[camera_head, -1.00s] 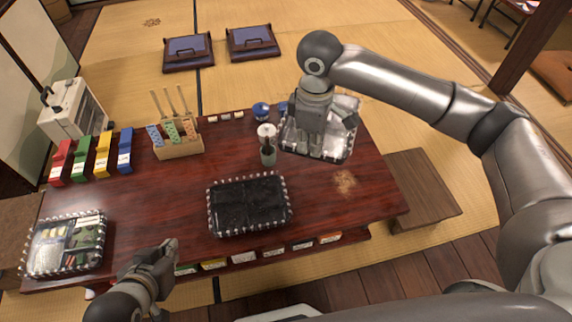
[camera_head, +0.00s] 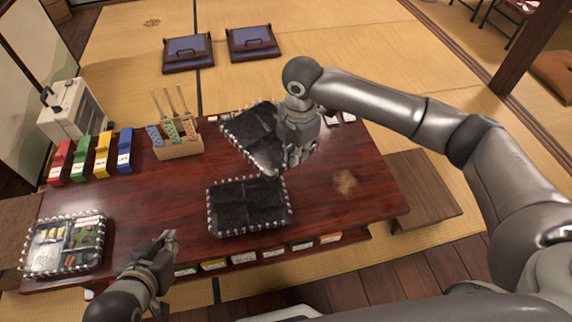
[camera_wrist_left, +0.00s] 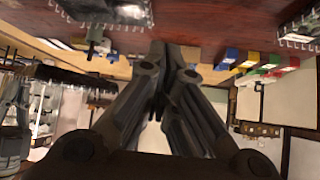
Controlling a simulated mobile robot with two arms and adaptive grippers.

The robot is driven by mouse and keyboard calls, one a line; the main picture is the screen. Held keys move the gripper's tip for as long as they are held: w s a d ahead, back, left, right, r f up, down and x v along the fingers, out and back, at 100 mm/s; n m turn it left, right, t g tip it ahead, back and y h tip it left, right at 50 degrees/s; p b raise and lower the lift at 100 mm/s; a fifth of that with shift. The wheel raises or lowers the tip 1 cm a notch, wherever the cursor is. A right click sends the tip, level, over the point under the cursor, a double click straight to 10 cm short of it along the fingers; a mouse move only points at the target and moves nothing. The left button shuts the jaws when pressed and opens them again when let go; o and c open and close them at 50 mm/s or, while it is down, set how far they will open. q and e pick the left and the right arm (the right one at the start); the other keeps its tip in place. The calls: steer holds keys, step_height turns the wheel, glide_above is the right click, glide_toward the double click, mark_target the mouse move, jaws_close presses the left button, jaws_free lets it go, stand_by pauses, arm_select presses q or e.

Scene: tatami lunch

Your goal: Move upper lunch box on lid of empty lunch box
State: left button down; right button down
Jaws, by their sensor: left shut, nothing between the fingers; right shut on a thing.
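A black lunch box (camera_head: 250,138) with a pale beaded rim hangs tilted at the back middle of the table in the head view. My right gripper (camera_head: 292,158) is shut on its right side and hides part of it. A second black lunch box (camera_head: 248,207) with a similar rim lies flat nearer the front, apparently empty under a clear lid. A filled lunch box (camera_head: 66,246) lies at the table's left end. My left gripper (camera_head: 170,240) is shut and empty at the front edge; its closed fingers also show in the left wrist view (camera_wrist_left: 172,50).
A wooden holder (camera_head: 180,146) with patterned packets and sticks stands at the back left. Several coloured boxes (camera_head: 103,155) and a white case (camera_head: 73,108) stand left of it.

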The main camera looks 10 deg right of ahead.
steer(key=f+n, duration=0.1)
steer(key=n, duration=0.1)
steer(key=a+f+n, duration=0.1)
steer(key=n, duration=0.1)
steer(key=w+f+n, duration=0.1)
steer(key=n, duration=0.1)
steer(key=shift+a+f+n, duration=0.15)
steer(key=shift+f+n, duration=0.15)
steer(key=shift+f, duration=0.05)
steer(key=n, duration=0.1)
steer(key=f+n, duration=0.1)
steer(key=n, duration=0.1)
steer(key=f+n, duration=0.1)
steer(key=shift+w+a+f, duration=0.2)
steer(key=shift+w+a, duration=0.1)
steer(key=shift+a, duration=0.05)
arm_select(q)
steer(key=shift+w+d+r+t, duration=0.35)
steer(key=shift+w+r+t, duration=0.25)
steer(key=shift+w, duration=0.15)
arm_select(e)
steer(key=shift+w+a+f+n, duration=0.1)
steer(key=shift+f+n, duration=0.3)
steer(key=shift+n, duration=0.6)
arm_select(q)
steer(key=shift+w, duration=0.1)
